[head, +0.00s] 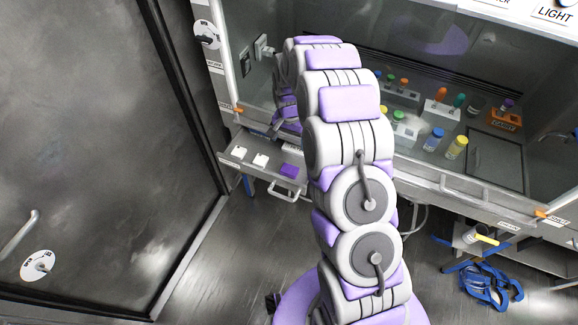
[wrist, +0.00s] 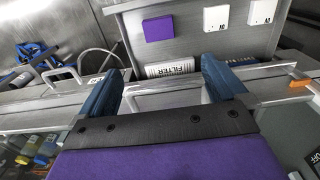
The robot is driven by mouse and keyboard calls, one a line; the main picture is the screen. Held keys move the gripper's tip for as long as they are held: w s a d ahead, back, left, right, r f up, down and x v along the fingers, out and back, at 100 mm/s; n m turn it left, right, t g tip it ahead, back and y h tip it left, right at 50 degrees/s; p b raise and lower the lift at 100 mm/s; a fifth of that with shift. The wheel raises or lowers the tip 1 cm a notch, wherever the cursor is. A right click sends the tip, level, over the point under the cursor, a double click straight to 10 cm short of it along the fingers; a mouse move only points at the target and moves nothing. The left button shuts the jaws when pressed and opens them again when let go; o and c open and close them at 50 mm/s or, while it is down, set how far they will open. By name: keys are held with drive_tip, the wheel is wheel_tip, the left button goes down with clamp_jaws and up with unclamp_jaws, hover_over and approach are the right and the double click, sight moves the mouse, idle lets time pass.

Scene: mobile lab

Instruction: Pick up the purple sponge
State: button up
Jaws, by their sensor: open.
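The purple sponge (head: 289,171) is a small block lying in an open drawer (head: 265,174) below the fume hood in the head view. In the wrist view the purple sponge (wrist: 158,28) lies on the grey drawer floor, beyond my fingers and a little left of the middle. My gripper (wrist: 163,72) is open and empty, with its two blue-grey fingers apart and short of the sponge. In the head view my arm reaches up toward the hood and its gripper end is largely hidden.
Two white blocks (wrist: 215,18) (wrist: 262,11) lie beside the sponge. A box marked FILTER (wrist: 170,69) is in front of it. The hood (head: 455,150) holds several bottles and racks. A cabinet door (head: 90,150) stands at left; blue straps (head: 490,285) lie on the floor at right.

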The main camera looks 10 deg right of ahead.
drive_tip(key=b, duration=0.2)
hover_over(290, 169)
drive_tip(key=f, duration=1.2)
drive_tip(key=shift+w+a+f, duration=0.15)
drive_tip(key=shift+w, duration=0.05)
drive_tip(key=shift+s+f+b, duration=0.2)
drive_tip(key=shift+f+b, duration=0.45)
drive_tip(key=shift+f, duration=2)
drive_tip(key=shift+c, duration=0.3)
drive_tip(key=c, duration=1)
